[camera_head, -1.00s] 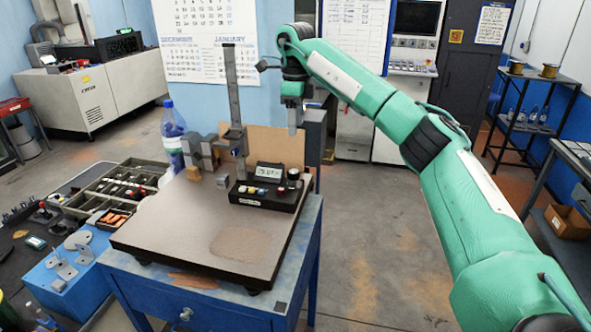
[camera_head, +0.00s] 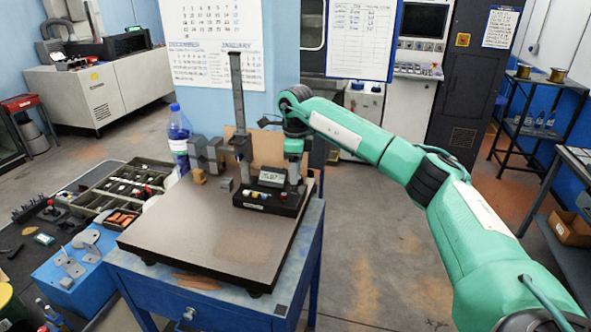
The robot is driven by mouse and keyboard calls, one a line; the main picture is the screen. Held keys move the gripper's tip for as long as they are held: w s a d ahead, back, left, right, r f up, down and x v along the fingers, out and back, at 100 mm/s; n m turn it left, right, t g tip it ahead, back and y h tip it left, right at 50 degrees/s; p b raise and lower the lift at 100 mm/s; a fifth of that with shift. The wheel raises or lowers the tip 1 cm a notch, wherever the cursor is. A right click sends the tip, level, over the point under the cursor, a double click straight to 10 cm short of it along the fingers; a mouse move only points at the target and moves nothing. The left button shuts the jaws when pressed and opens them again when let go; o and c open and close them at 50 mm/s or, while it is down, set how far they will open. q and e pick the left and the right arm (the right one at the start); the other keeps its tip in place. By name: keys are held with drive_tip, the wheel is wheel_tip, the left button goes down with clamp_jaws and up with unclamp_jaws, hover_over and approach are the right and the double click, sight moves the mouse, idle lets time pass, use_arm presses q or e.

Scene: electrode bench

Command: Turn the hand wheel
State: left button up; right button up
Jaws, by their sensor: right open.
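A height gauge stands on the dark surface plate (camera_head: 215,235), with an upright column (camera_head: 237,95) and a black base (camera_head: 255,201) carrying a small display (camera_head: 271,178) and several coloured buttons. In the earlier frame a dark, silver-sided knob, which looks like the hand wheel, shows at the right end of this base. My right gripper (camera_head: 294,176) now points down over that end and largely hides the knob. Its jaws are open; whether the fingers touch the knob I cannot tell. My left gripper is out of view.
Grey blocks (camera_head: 207,154) and a small brass-coloured block (camera_head: 199,176) stand left of the gauge. A blue-labelled bottle (camera_head: 179,138) is behind them. A parts tray (camera_head: 105,185) lies at the left. The plate's front half is clear.

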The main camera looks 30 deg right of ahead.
drive_tip(key=shift+f, duration=0.7)
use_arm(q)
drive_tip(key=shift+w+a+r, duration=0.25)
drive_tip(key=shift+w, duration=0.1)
use_arm(e)
drive_tip(key=shift+f, duration=0.15)
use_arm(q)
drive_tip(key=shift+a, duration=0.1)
use_arm(e)
drive_tip(key=shift+c, duration=0.4)
drive_tip(key=c, duration=0.9)
drive_tip(key=shift+m, duration=0.4)
